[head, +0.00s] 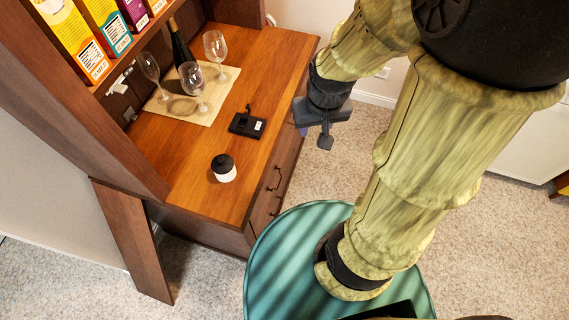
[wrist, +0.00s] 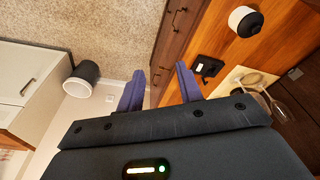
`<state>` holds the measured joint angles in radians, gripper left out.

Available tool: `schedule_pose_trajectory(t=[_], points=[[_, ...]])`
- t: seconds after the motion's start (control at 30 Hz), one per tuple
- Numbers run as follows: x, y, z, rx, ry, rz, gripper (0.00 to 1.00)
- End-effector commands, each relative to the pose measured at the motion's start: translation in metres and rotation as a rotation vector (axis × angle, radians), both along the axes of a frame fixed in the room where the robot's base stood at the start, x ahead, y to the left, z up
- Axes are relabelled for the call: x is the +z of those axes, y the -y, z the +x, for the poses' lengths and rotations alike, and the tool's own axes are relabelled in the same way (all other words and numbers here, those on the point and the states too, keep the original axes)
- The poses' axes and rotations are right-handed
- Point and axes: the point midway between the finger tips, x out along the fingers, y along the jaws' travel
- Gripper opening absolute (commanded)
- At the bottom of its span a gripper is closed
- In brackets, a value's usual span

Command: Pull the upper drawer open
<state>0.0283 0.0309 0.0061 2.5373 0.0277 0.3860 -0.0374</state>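The wooden hutch (head: 205,150) has a brown front below its counter, with dark handles. In the head view the upper handle (head: 274,179) sits above a lower handle (head: 277,206). The drawer fronts look flush and closed. The wrist view shows two handles too, one near the top edge (wrist: 179,18) and one nearer the fingers (wrist: 157,76). My gripper (head: 322,128) is in the air off the hutch's front edge, toward its far end, apart from both handles. In the wrist view my gripper (wrist: 160,90) has its two purple fingers spread with nothing between them.
On the counter stand a black-lidded white jar (head: 224,168), a black device (head: 247,124), wine glasses (head: 192,77) and a bottle (head: 180,45). A teal round surface (head: 280,260) lies near the hutch front. Carpet (head: 375,125) is clear beside it. A bin (wrist: 83,78) stands farther off.

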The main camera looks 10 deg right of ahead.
Motion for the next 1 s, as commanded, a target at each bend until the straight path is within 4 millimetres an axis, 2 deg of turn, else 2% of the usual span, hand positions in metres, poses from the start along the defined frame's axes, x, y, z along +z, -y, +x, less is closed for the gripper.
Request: schedule_pose_trajectory(t=[0.03,0.3,0.7,1.0], points=[[-0.022,0.004,0.001,-0.01,-0.029,0.006,0.3],[-0.111,0.02,0.005,-0.04,-0.222,0.103,0.3],[-0.231,0.034,0.015,-0.059,-0.429,0.388,0.3],[-0.314,0.046,0.031,-0.056,-0.475,0.681,0.3]])
